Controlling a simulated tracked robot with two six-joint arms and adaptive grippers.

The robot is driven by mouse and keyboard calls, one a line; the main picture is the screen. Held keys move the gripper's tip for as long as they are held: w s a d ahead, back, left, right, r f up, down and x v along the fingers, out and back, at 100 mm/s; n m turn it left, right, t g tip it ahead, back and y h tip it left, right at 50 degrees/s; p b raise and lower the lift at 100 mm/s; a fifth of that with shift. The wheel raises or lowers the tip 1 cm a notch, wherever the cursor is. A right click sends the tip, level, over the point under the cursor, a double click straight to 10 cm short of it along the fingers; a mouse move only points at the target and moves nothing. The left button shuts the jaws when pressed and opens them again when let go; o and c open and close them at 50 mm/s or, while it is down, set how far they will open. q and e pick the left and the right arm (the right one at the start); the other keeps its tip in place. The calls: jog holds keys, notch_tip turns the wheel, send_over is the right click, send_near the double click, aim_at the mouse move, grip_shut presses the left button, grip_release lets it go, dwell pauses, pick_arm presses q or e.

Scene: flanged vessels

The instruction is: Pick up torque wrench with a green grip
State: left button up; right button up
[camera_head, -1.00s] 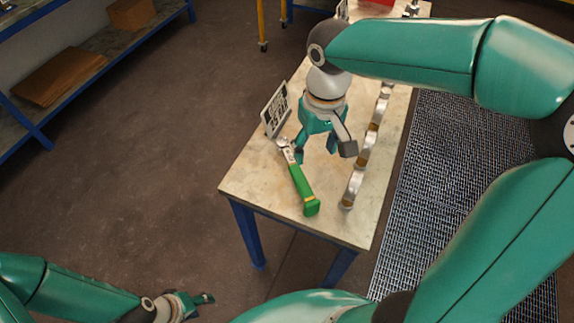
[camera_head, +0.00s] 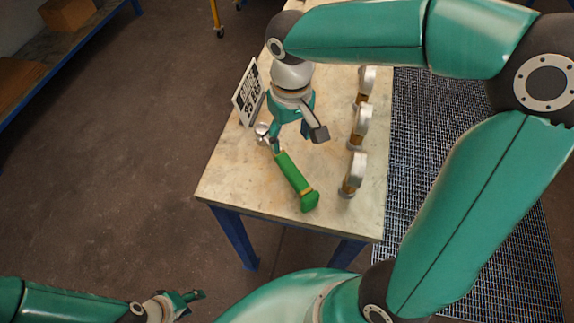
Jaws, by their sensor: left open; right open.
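The torque wrench (camera_head: 295,178) with a green grip lies on the near part of the table (camera_head: 230,180). Its grip points toward the near edge and its silver head (camera_head: 262,130) points away, near the sign. My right gripper (camera_head: 290,142) is open and points down over the head end of the wrench. One finger is at the shaft just above the green grip; I cannot tell whether it touches. My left gripper (camera_head: 193,300) is open and empty, low at the left, over the floor and away from the table.
A black-and-white sign (camera_head: 248,92) stands at the table's left edge. Several metal-and-brass flanged parts (camera_head: 361,125) stand in a row along the right side. A shelf (camera_head: 75,55) with cardboard boxes is at far left. A metal grating (camera_head: 430,130) lies right of the table.

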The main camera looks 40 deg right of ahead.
aim_at(287, 163)
notch_tip(287, 163, down, 7)
jog(key=shift+w+r, duration=0.1)
jog(key=shift+r, duration=0.1)
jog(key=shift+a+f, duration=0.15)
jog(key=shift+f, duration=1.35)
jog(key=shift+a+f, duration=0.15)
jog(key=shift+f, duration=1.3)
grip_shut()
